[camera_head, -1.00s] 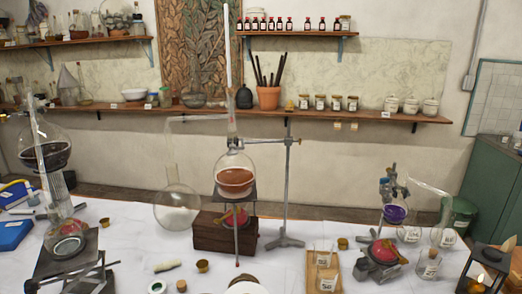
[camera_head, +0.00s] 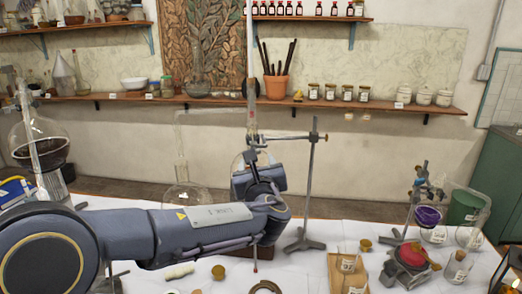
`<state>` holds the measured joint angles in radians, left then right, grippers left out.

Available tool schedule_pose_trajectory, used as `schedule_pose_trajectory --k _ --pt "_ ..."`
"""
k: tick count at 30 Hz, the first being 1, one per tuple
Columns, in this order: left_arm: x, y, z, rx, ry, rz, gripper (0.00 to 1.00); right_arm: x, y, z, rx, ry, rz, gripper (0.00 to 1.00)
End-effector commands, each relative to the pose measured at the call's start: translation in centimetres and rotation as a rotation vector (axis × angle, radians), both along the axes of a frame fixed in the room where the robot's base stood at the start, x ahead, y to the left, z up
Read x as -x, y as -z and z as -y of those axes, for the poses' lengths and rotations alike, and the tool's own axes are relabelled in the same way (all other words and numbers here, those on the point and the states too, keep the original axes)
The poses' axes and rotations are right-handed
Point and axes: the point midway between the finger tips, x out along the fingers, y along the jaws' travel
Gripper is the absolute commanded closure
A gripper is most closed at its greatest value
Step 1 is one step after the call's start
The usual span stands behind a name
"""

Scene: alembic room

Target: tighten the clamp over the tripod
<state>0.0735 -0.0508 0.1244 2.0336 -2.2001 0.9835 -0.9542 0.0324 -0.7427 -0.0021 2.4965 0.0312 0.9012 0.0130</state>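The clamp (camera_head: 272,138) reaches left from a metal stand (camera_head: 309,185) to the neck of a glass apparatus (camera_head: 251,115). A small boss with a knob (camera_head: 314,137) joins it to the stand's rod. My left arm comes in from the left, and my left gripper (camera_head: 256,152) is just below the clamp's left end, by the flask neck. Whether it touches the clamp cannot be told, and its fingers are too small to read as open or shut. My gripper and arm hide most of the round flask, the tripod and the block under it. My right gripper is not in view.
A clear round flask (camera_head: 183,195) stands left of my gripper, partly behind my arm. A small burner setup with a purple flask (camera_head: 428,215) stands at the right.

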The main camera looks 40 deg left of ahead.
Motion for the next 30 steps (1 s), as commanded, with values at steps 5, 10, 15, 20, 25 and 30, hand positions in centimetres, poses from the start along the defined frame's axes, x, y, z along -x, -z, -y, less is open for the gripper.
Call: schedule_pose_trajectory --k 5,10,15,20,25,30 --pt "-1.6 -0.2 -1.5 -0.003 -0.003 -0.002 0.45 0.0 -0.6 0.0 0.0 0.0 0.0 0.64" --pt "-3.6 -0.2 -3.5 -0.003 -0.003 -0.003 0.45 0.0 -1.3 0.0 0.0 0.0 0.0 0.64" --pt "-5.1 -0.1 -4.7 -0.001 -0.001 -0.001 0.45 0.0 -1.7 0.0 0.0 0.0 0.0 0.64" --pt "-5.5 -0.1 -5.2 -0.001 0.0 0.001 0.45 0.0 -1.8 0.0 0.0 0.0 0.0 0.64" --pt "-5.5 -0.1 -5.2 -0.001 0.0 0.001 0.45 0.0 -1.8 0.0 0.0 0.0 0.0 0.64" --pt "-5.5 -0.1 -5.2 -0.001 0.0 0.001 0.62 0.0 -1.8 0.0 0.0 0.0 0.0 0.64"
